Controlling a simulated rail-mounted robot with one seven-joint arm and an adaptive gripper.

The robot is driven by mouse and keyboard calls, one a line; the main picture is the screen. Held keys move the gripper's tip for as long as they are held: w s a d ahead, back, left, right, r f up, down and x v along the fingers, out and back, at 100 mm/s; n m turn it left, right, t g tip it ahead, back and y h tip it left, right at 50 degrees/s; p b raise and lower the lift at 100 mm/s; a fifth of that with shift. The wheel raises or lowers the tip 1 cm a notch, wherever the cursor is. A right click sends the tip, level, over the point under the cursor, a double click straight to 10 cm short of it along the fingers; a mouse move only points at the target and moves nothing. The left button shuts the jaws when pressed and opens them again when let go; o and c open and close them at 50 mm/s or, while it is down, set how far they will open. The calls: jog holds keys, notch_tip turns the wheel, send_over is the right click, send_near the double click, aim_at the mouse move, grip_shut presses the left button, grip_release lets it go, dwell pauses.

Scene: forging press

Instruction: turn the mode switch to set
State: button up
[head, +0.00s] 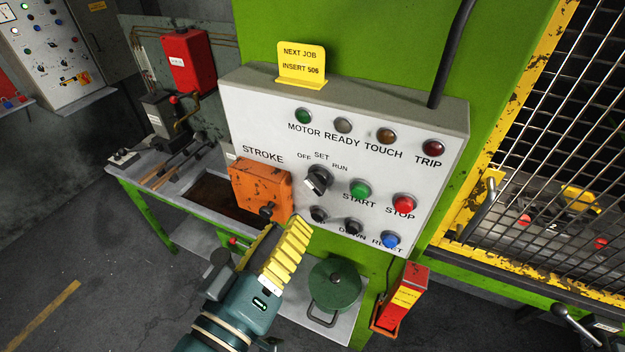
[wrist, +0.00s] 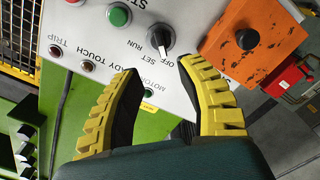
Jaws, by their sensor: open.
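The mode switch (head: 317,181) is a black rotary knob on the white control panel, under the printed words OFF, SET and RUN. It also shows in the wrist view (wrist: 160,39), where its pale mark seems turned toward OFF, though this is small. My gripper (head: 290,238), with yellow ribbed fingers, is below and left of the switch in the head view. In the wrist view my gripper (wrist: 158,68) is open and empty. The switch lies just beyond the gap between its fingertips, apparently untouched.
A green START button (head: 360,189) and red STOP button (head: 403,203) sit right of the switch. Black buttons (head: 319,214) lie just below. The orange STROKE box (head: 262,188) with a black knob projects at the left. A yellow note (head: 301,65) stands on the panel top.

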aim_at(312, 188)
jog(key=p+x, duration=0.1)
jog(key=x, duration=0.9)
jog(key=shift+w+a, duration=0.1)
jog(key=shift+w, duration=0.05)
jog(key=shift+c, duration=0.4)
jog(key=shift+f, duration=0.1)
grip_shut()
